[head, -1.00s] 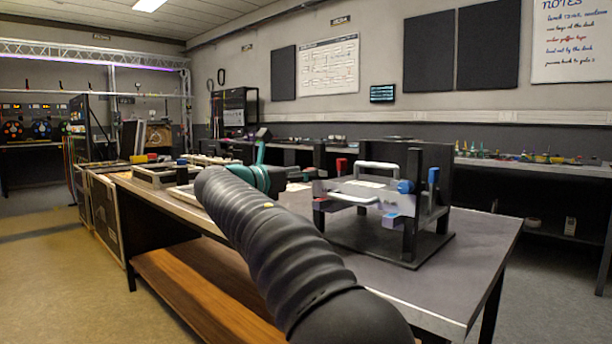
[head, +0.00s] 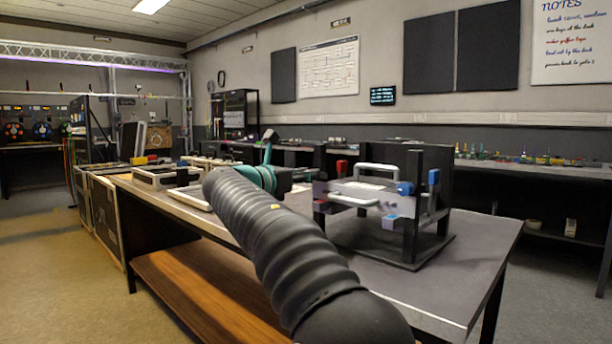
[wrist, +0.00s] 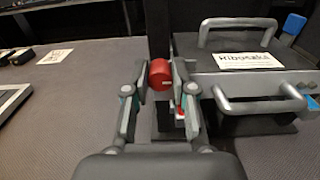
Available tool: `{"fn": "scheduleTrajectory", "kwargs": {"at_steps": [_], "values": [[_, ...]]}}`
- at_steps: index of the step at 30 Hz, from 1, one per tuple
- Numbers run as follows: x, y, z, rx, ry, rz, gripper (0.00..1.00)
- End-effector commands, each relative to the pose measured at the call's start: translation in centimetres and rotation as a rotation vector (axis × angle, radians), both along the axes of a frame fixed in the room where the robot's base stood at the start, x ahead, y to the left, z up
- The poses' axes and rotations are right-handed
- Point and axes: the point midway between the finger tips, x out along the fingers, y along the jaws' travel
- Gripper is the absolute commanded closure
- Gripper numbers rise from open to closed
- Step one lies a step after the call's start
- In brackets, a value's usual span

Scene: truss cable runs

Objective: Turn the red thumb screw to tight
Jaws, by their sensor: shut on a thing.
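The red thumb screw (wrist: 161,74) is in the middle of the wrist view, on the left side of the black fixture. It also shows in the head view as a small red knob (head: 341,167) at the fixture's left post. My gripper (wrist: 160,80) has one finger on each side of the red knob and is shut on it. The knob's far side and its thread are hidden. In the head view my arm hides part of the bench, and the fingers are hard to make out there.
The black fixture (head: 428,222) stands on the grey bench (head: 455,285). It carries grey handles (wrist: 262,107), a label card (wrist: 249,61) and blue knobs (wrist: 294,23). A tray (head: 165,179) lies farther left. The bench's front right is clear.

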Motion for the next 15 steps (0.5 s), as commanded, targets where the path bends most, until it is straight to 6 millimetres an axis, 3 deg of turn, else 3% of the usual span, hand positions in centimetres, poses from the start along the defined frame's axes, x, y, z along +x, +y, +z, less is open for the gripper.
{"fn": "scheduleTrajectory", "kwargs": {"at_steps": [15], "values": [[-0.06, -0.04, 0.07, 0.221, -0.221, 0.001, 1.0]]}}
